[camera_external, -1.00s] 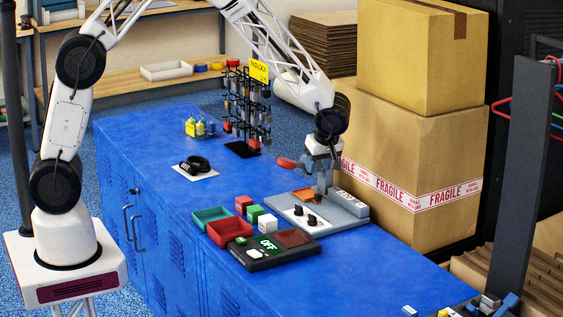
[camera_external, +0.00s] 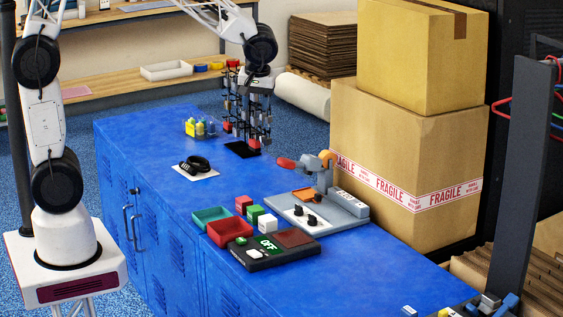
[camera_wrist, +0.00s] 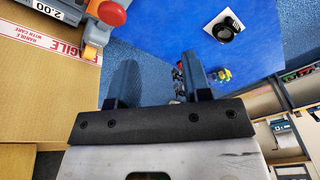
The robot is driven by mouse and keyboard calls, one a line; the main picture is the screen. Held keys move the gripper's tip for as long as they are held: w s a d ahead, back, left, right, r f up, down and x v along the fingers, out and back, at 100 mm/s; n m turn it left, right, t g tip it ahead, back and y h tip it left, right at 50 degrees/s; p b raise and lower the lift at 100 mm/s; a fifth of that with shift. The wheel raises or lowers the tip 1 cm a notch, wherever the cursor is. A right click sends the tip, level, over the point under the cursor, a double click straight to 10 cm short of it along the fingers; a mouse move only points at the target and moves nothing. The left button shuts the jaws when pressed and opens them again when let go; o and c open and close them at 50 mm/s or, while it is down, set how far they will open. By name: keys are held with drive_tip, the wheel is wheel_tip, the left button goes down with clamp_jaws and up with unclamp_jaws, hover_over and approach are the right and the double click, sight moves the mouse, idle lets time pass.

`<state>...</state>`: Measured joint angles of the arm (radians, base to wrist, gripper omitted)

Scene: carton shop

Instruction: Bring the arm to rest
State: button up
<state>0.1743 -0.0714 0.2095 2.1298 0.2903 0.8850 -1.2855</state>
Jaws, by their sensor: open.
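My gripper (camera_wrist: 160,82) is open and empty in the wrist view, its two dark fingers apart with floor and part of the blue bench between and beyond them. In the external view my gripper (camera_external: 258,92) is raised over the back part of the blue bench (camera_external: 160,170), in front of or close to the padlock rack (camera_external: 240,118), which it partly hides. I cannot tell whether they touch.
A grey press with a red-ended lever (camera_external: 318,175) stands by stacked cartons (camera_external: 420,155). Red (camera_external: 229,232) and green (camera_external: 211,216) trays, small blocks and a dark OFF panel (camera_external: 274,249) lie in front.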

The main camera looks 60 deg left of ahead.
drive_tip(key=s+a+r+m+h, duration=0.1)
drive_tip(key=s+a+r+m, duration=0.1)
drive_tip(key=s, duration=0.7)
drive_tip(key=s+a+r+m+t+h, duration=0.1)
drive_tip(key=s+m, duration=0.4)
drive_tip(key=s, duration=0.5)
drive_tip(key=s+a+r+m+t, duration=0.1)
drive_tip(key=s+a+r+m, duration=0.1)
drive_tip(key=s+r, duration=0.3)
drive_tip(key=shift+s+a+r+m+h, duration=0.35)
drive_tip(key=shift+s+m, duration=0.55)
drive_tip(key=shift+s, duration=1.35)
